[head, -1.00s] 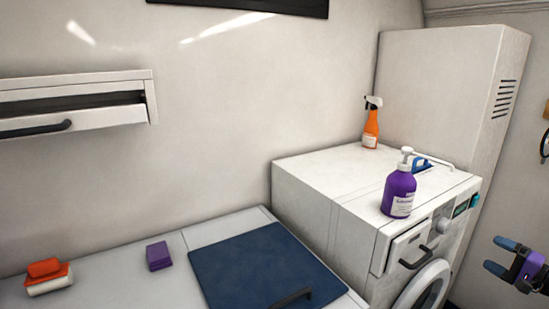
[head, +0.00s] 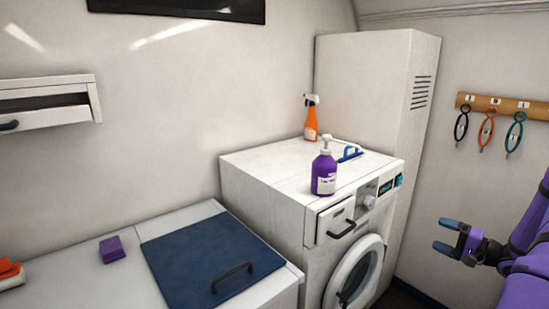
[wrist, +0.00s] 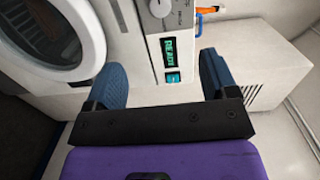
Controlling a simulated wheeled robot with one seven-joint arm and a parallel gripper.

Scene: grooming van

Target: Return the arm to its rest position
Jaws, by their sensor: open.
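My purple arm reaches in from the right edge. In the wrist view my gripper (wrist: 163,85) shows its fingers spread wide. Beyond them is the washing machine (wrist: 135,45) front with its round door, a dial and a lit green display. The fingers appear apart from the machine.
The washing machine (head: 262,190) bears a purple pump bottle (head: 324,172), an orange spray bottle (head: 311,122) and a blue-handled brush (head: 349,153). A counter with a blue lid (head: 205,255) and purple block (head: 112,249) is at left. A wooden rack (head: 500,105) with hanging loops is on the right wall.

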